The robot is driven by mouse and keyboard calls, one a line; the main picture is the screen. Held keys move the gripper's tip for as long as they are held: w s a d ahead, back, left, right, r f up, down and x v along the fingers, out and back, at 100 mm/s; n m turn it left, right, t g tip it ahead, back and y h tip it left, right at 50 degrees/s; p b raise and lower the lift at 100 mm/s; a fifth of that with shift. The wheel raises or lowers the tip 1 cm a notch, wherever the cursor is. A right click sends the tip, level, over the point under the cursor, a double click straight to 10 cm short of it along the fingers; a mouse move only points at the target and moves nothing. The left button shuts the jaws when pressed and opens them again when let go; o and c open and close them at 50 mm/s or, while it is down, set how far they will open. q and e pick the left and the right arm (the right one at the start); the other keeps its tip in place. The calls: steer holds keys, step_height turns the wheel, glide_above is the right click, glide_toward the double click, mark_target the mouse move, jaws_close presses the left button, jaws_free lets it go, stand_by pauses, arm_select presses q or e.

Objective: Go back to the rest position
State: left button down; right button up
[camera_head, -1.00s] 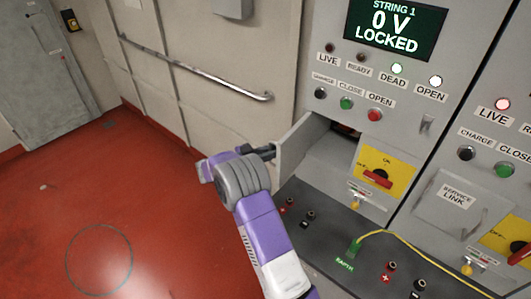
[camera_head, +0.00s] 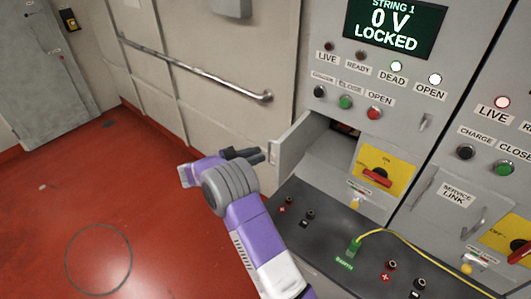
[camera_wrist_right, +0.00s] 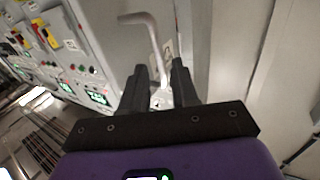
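In the head view my right gripper (camera_head: 246,155) is beside the outer edge of a small open grey door (camera_head: 293,146) on the String 1 cabinet, a little to its left. In the right wrist view the two dark fingers (camera_wrist_right: 158,90) stand apart. A bent metal handle (camera_wrist_right: 150,38) shows beyond and between them, and nothing appears clamped. My left gripper is not in view.
The String 1 display (camera_head: 395,27) reads 0 V LOCKED. A yellow panel with a red switch (camera_head: 375,175) and a yellow cable in a green socket (camera_head: 353,247) are to the right of my arm. A handrail (camera_head: 190,68) runs along the wall. The red floor (camera_head: 90,190) at left is clear.

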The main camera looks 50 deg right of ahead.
steer(key=shift+v, duration=1.1)
steer(key=w+a+f+n+t+y+b, duration=0.1)
steer(key=w+f+n+t, duration=0.25)
steer(key=f+t, duration=0.3)
steer(key=w+f+n+t+b, duration=0.1)
steer(key=w+f+n+t, duration=0.2)
steer(key=f+n+t, duration=0.4)
steer(key=s+a+f+n+t+y, duration=0.1)
steer(key=a+f+n+y, duration=0.1)
steer(key=a+f+y, duration=0.35)
steer(key=s+a+f+n+t+y, duration=0.1)
steer(key=a+f+n+y, duration=0.15)
steer(key=a+f, duration=0.6)
steer(key=s+a+f+n+g+y+b, duration=0.25)
steer(key=s+a+f+y, duration=0.45)
steer(key=s+a+f, duration=0.35)
steer(key=s+a+n+g+y, duration=0.1)
steer(key=s+a+g+y, duration=0.1)
steer(key=s+a, duration=0.2)
steer(key=s+a+n+g+y, duration=0.1)
steer(key=s+a+g+y, duration=0.1)
steer(key=s, duration=0.8)
steer(key=a+g, duration=0.1)
steer(key=a, duration=0.1)
steer(key=shift+a+f+y, duration=0.15)
steer(key=shift+a+y, duration=0.15)
steer(key=shift+a, duration=0.05)
